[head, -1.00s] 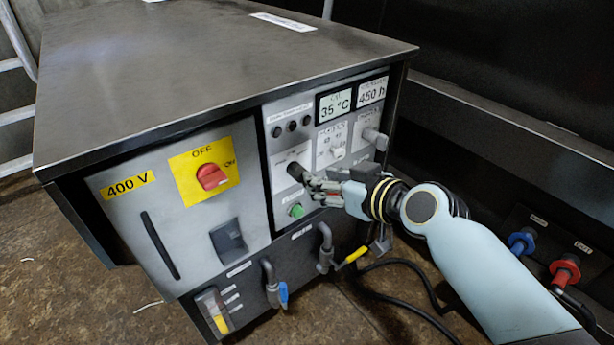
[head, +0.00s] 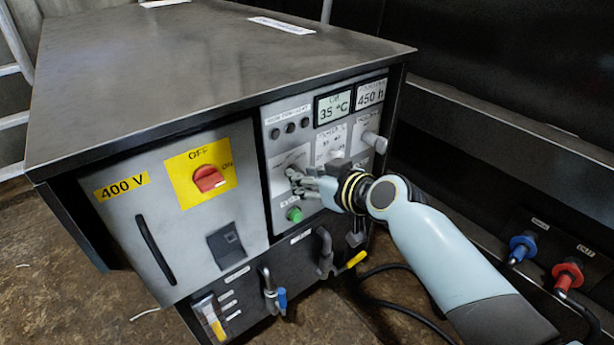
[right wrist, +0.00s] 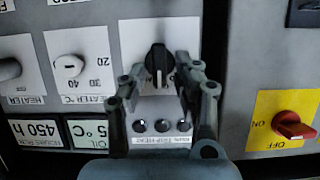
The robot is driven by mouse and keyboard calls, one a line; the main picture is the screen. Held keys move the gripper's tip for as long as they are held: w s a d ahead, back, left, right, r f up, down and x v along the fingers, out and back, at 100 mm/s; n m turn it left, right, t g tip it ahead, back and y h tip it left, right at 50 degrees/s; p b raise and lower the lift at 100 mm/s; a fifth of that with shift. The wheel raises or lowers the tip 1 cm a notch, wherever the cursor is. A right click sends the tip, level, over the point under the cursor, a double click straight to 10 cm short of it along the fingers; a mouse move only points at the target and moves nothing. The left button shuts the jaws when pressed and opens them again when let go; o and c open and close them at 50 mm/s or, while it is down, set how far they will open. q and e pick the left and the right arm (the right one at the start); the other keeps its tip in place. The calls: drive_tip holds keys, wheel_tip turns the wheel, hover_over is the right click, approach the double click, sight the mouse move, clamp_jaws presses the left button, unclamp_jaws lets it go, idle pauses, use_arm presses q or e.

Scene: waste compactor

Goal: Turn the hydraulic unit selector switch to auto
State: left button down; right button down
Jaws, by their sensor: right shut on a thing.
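The black selector switch (right wrist: 159,62) sits on a white label plate on the grey control panel. In the right wrist view it stands between the fingers of my right gripper (right wrist: 160,75), which are closed in around it. In the head view my right gripper (head: 300,183) is at the panel, just above the green button (head: 295,214), and it hides the switch there. The lettering around the switch is too small or covered to read. My left gripper is not in view.
A red main switch on a yellow plate (head: 190,192) is left of the selector. A heater dial (right wrist: 70,66) and another knob (head: 375,141) are to its right. Pipes with blue and yellow handles (head: 352,260) are below. The cabinet top (head: 200,60) overhangs the panel.

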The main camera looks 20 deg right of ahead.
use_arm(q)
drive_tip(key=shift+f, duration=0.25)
use_arm(e)
drive_tip(key=shift+m, duration=0.3)
use_arm(q)
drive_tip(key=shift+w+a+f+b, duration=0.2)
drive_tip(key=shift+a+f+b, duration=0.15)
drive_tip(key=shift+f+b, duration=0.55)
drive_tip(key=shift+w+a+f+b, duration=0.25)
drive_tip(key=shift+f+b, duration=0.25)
drive_tip(key=shift+b, duration=0.7)
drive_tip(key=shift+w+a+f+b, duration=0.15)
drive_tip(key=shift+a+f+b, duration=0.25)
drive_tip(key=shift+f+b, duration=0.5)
use_arm(e)
drive_tip(key=shift+w+d+f+m+g+y, duration=0.1)
drive_tip(key=shift+d+m+g+y, duration=0.1)
drive_tip(key=shift+m+y, duration=0.6)
drive_tip(key=shift+w+d+f+m+g+y, duration=0.15)
drive_tip(key=shift+m+y, duration=0.4)
drive_tip(key=shift+m, duration=0.5)
drive_tip(key=shift+s+d+f+m+g+y, duration=0.1)
drive_tip(key=shift+d+m+y, duration=0.1)
drive_tip(key=shift+m+y, duration=0.6)
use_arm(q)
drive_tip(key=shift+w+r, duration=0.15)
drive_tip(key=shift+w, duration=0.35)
use_arm(e)
drive_tip(key=shift+m, duration=0.25)
